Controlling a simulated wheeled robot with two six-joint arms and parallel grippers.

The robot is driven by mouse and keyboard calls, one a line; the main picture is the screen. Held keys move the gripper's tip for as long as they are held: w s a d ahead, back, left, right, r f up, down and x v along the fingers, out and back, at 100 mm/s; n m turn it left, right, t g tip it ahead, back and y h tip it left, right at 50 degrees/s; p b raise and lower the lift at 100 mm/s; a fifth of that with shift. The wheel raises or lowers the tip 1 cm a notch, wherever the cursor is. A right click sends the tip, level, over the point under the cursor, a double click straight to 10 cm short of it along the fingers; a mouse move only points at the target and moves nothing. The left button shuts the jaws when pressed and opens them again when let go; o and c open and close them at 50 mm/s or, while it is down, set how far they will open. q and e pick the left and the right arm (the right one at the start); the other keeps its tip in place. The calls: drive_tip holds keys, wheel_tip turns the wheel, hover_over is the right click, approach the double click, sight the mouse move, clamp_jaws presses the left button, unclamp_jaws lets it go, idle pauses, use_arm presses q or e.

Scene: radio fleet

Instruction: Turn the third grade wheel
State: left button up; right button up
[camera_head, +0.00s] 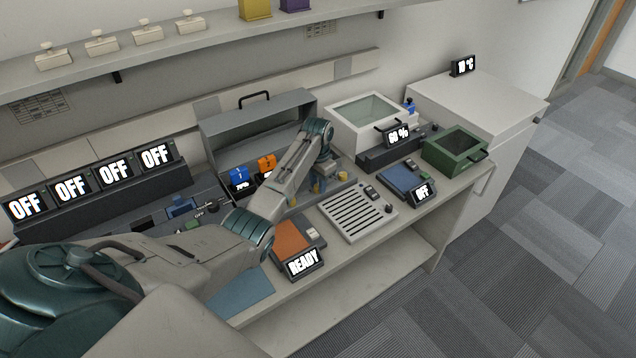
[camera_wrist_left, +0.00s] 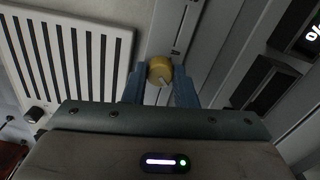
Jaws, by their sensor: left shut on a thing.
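In the left wrist view a small round yellow wheel (camera_wrist_left: 159,69) with a pale mark on its face sits between the two blue fingers of my left gripper (camera_wrist_left: 158,83). The fingers are closed on its sides. In the head view my left arm reaches in from the left to the middle of the bench, and its wrist bends down over the row of small yellow wheels (camera_head: 343,176). The arm hides part of this row, so which wheel is held is hard to count there. My right gripper is not in view.
A white slatted tray (camera_head: 357,212) lies close in front. Blue and orange tags (camera_head: 267,163) stand behind the arm. A white glass-topped box (camera_head: 369,111) and a green box (camera_head: 455,147) stand to the right. A READY display (camera_head: 303,262) is at the front edge.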

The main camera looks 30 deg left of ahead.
use_arm(q)
drive_tip(key=shift+r+n+p, duration=0.15)
drive_tip(key=shift+n+p, duration=0.7)
drive_tip(key=shift+p, duration=0.05)
drive_tip(key=shift+r+n+p, duration=0.15)
drive_tip(key=shift+n+p, duration=0.7)
drive_tip(key=n+p, duration=0.3)
drive_tip(key=n, duration=0.1)
drive_tip(key=shift+n, duration=0.3)
drive_tip(key=n+p, duration=0.2)
drive_tip(key=n, duration=0.3)
drive_tip(key=shift+f+p, duration=0.1)
drive_tip(key=shift+p, duration=0.2)
drive_tip(key=shift+w+f+n+p, duration=0.1)
drive_tip(key=shift+n+p, duration=0.4)
drive_tip(key=shift+n, duration=1.9)
drive_tip(key=o, duration=1)
